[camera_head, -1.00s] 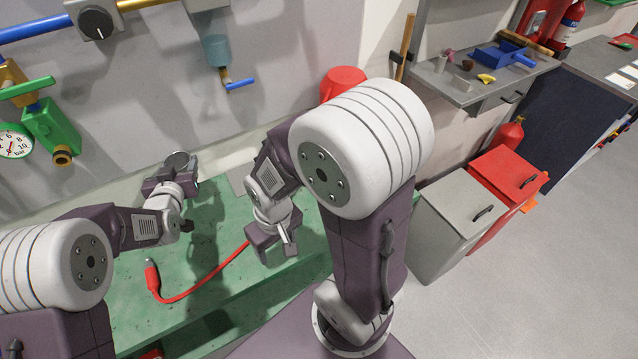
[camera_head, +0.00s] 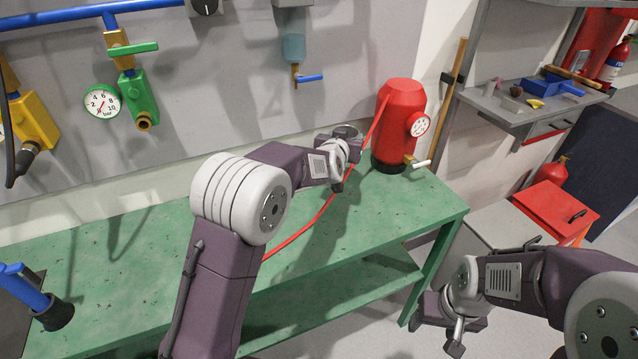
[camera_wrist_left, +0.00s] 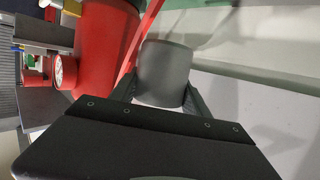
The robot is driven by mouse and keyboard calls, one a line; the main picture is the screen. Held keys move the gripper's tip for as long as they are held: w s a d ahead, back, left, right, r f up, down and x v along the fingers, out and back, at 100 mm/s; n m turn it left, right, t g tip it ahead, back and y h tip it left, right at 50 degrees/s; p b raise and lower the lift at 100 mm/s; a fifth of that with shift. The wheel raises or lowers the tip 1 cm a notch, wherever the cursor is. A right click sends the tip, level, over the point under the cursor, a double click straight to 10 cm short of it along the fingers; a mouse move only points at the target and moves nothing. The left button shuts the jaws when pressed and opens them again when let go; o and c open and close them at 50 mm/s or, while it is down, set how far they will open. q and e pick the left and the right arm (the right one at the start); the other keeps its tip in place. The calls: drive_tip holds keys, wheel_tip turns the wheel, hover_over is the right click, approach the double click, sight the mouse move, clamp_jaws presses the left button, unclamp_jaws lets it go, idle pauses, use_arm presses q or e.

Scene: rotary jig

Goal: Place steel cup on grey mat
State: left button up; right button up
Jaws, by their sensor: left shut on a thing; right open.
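The steel cup (camera_wrist_left: 165,72) is dark grey in the left wrist view, between the two fingers of my left gripper (camera_wrist_left: 160,98). In the head view, my left gripper (camera_head: 347,141) is shut on the cup (camera_head: 345,131) near the back of the green bench, just left of the red tank. Most of the cup is hidden there by the gripper, and I cannot tell whether it touches the bench. My right gripper (camera_head: 450,318) is open and empty in front of the bench's right end.
The red tank (camera_head: 400,125) with a gauge stands at the right end of the green bench (camera_head: 130,270). A red hose (camera_head: 320,208) runs from it across the bench, partly behind my left arm. Valves hang on the wall behind. The middle-left of the bench is clear.

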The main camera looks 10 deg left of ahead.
use_arm(q)
drive_tip(key=shift+w+a+f, duration=0.2)
drive_tip(key=shift+a+f, duration=0.05)
drive_tip(key=shift+a, duration=0.3)
drive_tip(key=shift+w+a+f, duration=0.2)
drive_tip(key=shift+a, duration=0.3)
drive_tip(key=shift+a+f+b, duration=0.15)
drive_tip(key=shift+a+b, duration=0.05)
drive_tip(key=shift+b, duration=0.2)
drive_tip(key=a+f, duration=0.2)
drive_tip(key=a, duration=0.1)
drive_tip(key=a+f, duration=0.2)
drive_tip(key=a, duration=0.2)
drive_tip(key=w+a+f+b, duration=0.1)
drive_tip(key=a+f, duration=0.1)
drive_tip(key=a, duration=0.2)
drive_tip(key=shift+a+f, duration=0.1)
drive_tip(key=shift+f, duration=0.15)
wheel_tip(320, 180, down, 4)
drive_tip(key=shift+s+r, duration=0.1)
drive_tip(key=shift+r, duration=0.05)
drive_tip(key=shift+f, duration=0.2)
drive_tip(key=shift+f+b, duration=0.25)
drive_tip(key=shift+b, duration=0.25)
drive_tip(key=o, duration=1.4)
